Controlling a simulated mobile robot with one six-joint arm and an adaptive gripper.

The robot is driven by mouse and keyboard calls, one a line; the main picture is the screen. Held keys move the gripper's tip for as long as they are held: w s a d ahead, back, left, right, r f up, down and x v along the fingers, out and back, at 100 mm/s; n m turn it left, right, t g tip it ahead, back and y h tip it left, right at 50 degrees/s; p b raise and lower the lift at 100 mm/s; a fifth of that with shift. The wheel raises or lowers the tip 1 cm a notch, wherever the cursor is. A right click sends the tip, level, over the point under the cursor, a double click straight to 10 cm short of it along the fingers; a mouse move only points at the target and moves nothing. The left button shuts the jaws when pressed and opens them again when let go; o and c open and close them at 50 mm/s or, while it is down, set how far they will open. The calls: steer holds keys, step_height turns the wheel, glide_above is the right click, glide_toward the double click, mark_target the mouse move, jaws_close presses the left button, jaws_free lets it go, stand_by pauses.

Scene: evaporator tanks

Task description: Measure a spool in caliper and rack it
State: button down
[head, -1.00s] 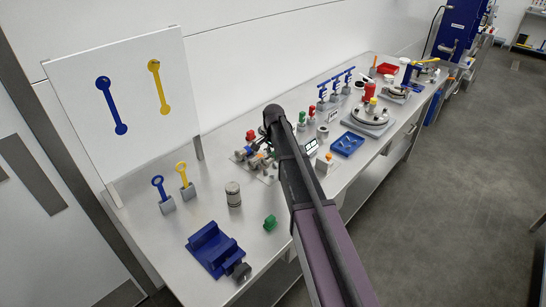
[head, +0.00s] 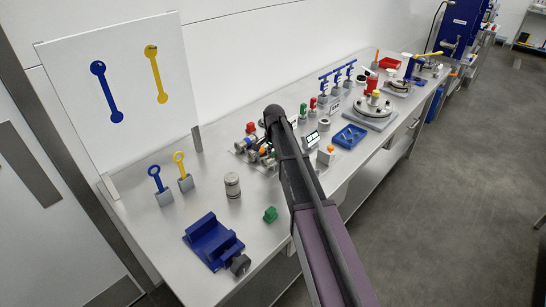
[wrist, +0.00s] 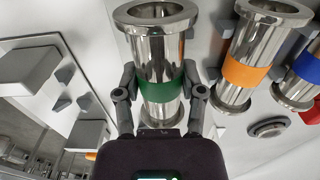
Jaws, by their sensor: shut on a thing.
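In the wrist view my gripper (wrist: 160,82) is closed around the middle of a shiny metal spool (wrist: 161,91) with a green band. One finger lies on each side of the band. The spool has a wide open flange at its top end. A spool with an orange band (wrist: 246,73) and one with a blue band (wrist: 308,66) stand to its right, apart from it. Grey blocks (wrist: 30,67) on a pale plate lie at the left; I cannot tell if they are the caliper. In the head view my arm hides the gripper; metal spools (head: 243,146) show beside it.
A small display (head: 311,138) stands right of my arm. A blue tray (head: 350,136) lies farther along. Bare bench surrounds the cylinder.

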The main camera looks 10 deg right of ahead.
steer(key=shift+f+b, duration=0.3)
steer(key=shift+f, duration=0.25)
steer(key=shift+c, duration=0.6)
jaws_free()
